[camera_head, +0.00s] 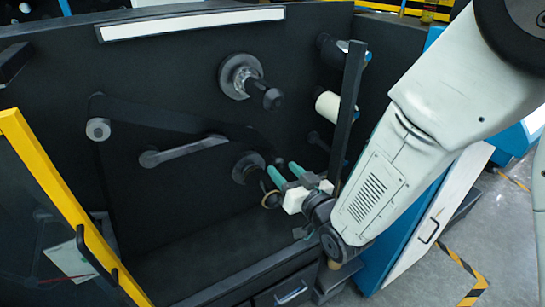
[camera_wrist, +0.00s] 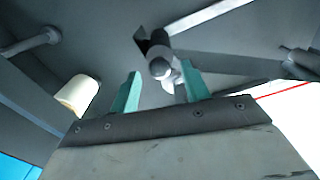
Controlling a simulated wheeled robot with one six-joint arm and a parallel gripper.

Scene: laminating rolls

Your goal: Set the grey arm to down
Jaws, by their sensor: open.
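The grey arm (camera_head: 185,151) is a light grey bar on the dark machine panel in the head view. It slopes slightly, with its left end, a round roller, lower than its right end. My gripper (camera_head: 285,170) is to the right of and a little below the bar's right end, apart from it, its teal fingers pointing up and to the left. The wrist view shows the two fingers (camera_wrist: 160,90) spread apart, with a round dark knob (camera_wrist: 160,68) seen between them beyond the tips. A bar (camera_wrist: 235,68) runs right from near that knob; I cannot tell whether it is the grey arm.
A longer black arm (camera_head: 160,117) with a roller lies above the grey arm. A spindle (camera_head: 250,80) projects above my gripper. A white roll (camera_head: 327,106) and a dark upright post (camera_head: 347,115) stand to the right. A yellow-framed door (camera_head: 60,195) is at the left.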

